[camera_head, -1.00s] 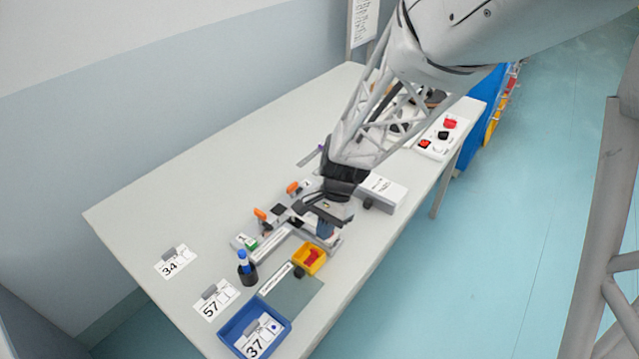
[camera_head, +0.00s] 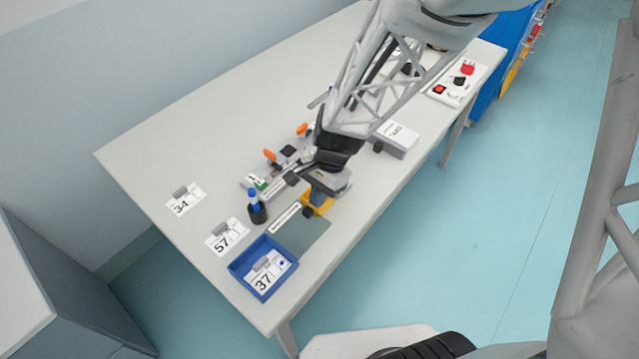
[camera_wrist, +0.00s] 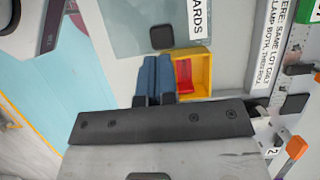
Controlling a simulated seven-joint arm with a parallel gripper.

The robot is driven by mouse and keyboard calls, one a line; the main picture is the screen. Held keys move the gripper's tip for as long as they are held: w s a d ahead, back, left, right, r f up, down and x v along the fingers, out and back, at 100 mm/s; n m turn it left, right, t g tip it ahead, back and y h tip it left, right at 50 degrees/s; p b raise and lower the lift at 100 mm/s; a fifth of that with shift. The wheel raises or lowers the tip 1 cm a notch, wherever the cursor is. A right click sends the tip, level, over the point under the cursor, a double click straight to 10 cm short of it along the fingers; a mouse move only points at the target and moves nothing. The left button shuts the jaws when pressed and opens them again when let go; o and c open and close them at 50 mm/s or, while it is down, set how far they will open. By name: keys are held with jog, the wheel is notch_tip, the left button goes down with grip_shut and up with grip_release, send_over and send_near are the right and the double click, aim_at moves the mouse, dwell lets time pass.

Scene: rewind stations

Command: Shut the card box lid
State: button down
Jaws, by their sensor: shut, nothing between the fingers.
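The blue card box (camera_head: 236,268) stands at the near end of the table, open at the top, with a white card marked 37 (camera_head: 268,272) inside. A flat grey-green panel (camera_head: 309,237), apparently its lid, lies beside it toward the gripper. It has a white label and a black knob (camera_head: 308,212). In the wrist view the panel (camera_wrist: 122,30) has a label ending in "ARDS" and the knob (camera_wrist: 162,37) is just beyond my fingertips. My gripper (camera_head: 318,197) is shut and empty; its blue fingers (camera_wrist: 153,77) point toward the knob, apparently apart from it.
A yellow bin (camera_wrist: 205,58) with a red item is right beside my fingers. A dark bottle with a blue top (camera_head: 257,208) and cards 57 (camera_head: 222,240) and 34 (camera_head: 184,204) are left. A white box (camera_head: 398,138) and button panel (camera_head: 458,82) are farther back.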

aim_at(287, 239)
jog(key=shift+s+a, duration=0.1)
jog(key=shift+s+a, duration=4.25)
jog(key=shift+s, duration=0.15)
jog(key=shift+w+d, duration=1.1)
jog(key=shift+w, duration=0.05)
jog(key=v, duration=1)
jog(key=shift+w+d, duration=0.25)
jog(key=shift+w, duration=0.1)
jog(key=shift+r, duration=0.1)
jog(key=w+d, duration=0.3)
jog(key=w, duration=0.1)
jog(key=shift+d, duration=0.2)
